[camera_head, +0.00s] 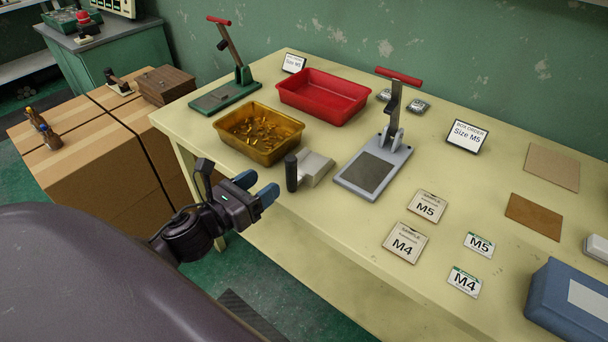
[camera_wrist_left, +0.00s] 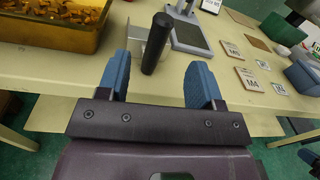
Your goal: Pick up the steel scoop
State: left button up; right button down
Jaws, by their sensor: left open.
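The steel scoop (camera_head: 315,169) lies on the table, with a pale metal body and a black handle (camera_head: 291,173) standing at its left end. In the left wrist view the dark handle (camera_wrist_left: 157,43) stands ahead, between the lines of the two fingers, with the metal body partly behind it. My left gripper (camera_head: 257,188) is open and empty, its blue fingers just short of the handle at the table's front edge. In the left wrist view the gripper (camera_wrist_left: 158,80) shows both blue fingers apart.
A yellow bin (camera_head: 258,148) of brass parts stands left of the scoop, and a red bin (camera_head: 330,86) behind it. A grey press (camera_head: 372,170) stands close on the right. Sample cards and a blue box (camera_head: 545,320) are farther right.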

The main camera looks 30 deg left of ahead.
aim_at(286, 167)
pick_arm(q)
jog(key=shift+m, duration=0.6)
jog(key=w, duration=0.3)
jog(key=w+d, duration=0.1)
jog(key=w, duration=0.1)
jog(key=shift+w, duration=0.35)
jog(key=shift+w+d+f, duration=0.1)
jog(key=shift+w+d, duration=0.05)
jog(key=shift+w, duration=0.7)
jog(key=shift+w+d+f, duration=0.1)
jog(key=shift+w, duration=0.8)
jog(key=shift+w+d+f, duration=0.1)
jog(key=shift+w+d, duration=0.05)
jog(key=shift+w, duration=0.7)
grip_shut()
